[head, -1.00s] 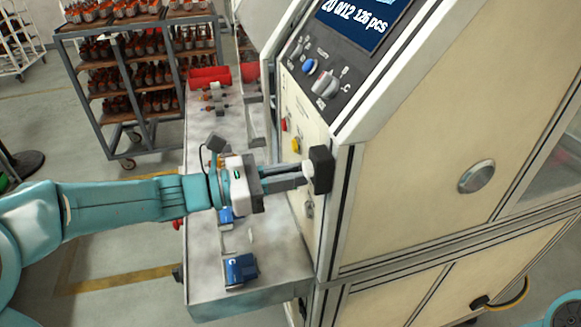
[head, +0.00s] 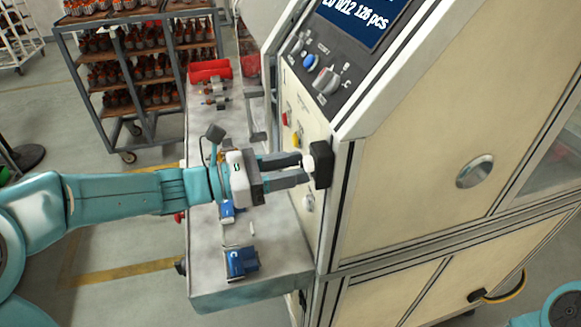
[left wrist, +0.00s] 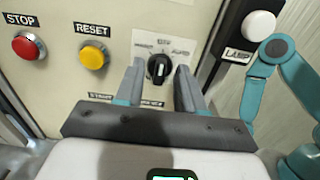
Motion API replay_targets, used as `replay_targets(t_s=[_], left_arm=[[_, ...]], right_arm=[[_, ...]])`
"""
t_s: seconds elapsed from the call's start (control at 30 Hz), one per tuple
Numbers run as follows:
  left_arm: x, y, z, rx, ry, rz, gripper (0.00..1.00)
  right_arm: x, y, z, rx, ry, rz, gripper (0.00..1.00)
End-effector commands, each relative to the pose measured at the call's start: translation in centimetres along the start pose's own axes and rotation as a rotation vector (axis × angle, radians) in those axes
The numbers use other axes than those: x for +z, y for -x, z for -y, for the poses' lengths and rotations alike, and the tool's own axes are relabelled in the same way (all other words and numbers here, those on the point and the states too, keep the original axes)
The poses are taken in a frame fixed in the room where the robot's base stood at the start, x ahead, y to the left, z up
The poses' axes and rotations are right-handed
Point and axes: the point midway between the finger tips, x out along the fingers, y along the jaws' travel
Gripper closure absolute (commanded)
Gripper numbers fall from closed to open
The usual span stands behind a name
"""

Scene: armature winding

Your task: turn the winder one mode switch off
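The mode switch (left wrist: 158,69) is a black rotary knob on a pale label plate in the left wrist view. Its grip stands about upright, with its light mark toward the top label, which seems to read OFF; AUTO is at upper right. My left gripper (left wrist: 160,77) is open, with one finger on each side of the knob and visible gaps between. In the head view my left gripper (head: 305,168) reaches the machine's front panel beside a black box, and the knob cannot be made out there. My right gripper is not in view.
A red STOP button (left wrist: 28,46) and a yellow RESET button (left wrist: 92,57) sit left of the switch. A white lamp (left wrist: 258,25) on a black box is at right. Below my arm is a grey bench (head: 270,235) with a blue part (head: 241,263).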

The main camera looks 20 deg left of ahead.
Motion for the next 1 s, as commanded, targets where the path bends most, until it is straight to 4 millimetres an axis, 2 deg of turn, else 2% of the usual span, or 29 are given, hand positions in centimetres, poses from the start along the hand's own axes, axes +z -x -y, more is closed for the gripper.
replay_targets(t_s=[0.27,0.43,0.57,0.8,1.0], left_arm=[[-0.2,0.0,0.0,-0.001,0.002,-0.004,0.62],[-0.4,1.6,-0.1,0.003,0.0,-0.004,0.62],[-0.5,4.6,-0.1,0.007,-0.001,-0.003,0.62],[-0.4,11.1,-0.1,0.008,-0.002,-0.004,0.62],[-0.2,14.8,-0.1,0.004,-0.001,-0.002,0.62]], right_arm=[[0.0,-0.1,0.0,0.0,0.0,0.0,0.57],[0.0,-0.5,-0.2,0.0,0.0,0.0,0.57],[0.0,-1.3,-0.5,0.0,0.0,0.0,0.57],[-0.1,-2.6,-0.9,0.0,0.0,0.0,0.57],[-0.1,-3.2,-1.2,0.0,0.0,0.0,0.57]])
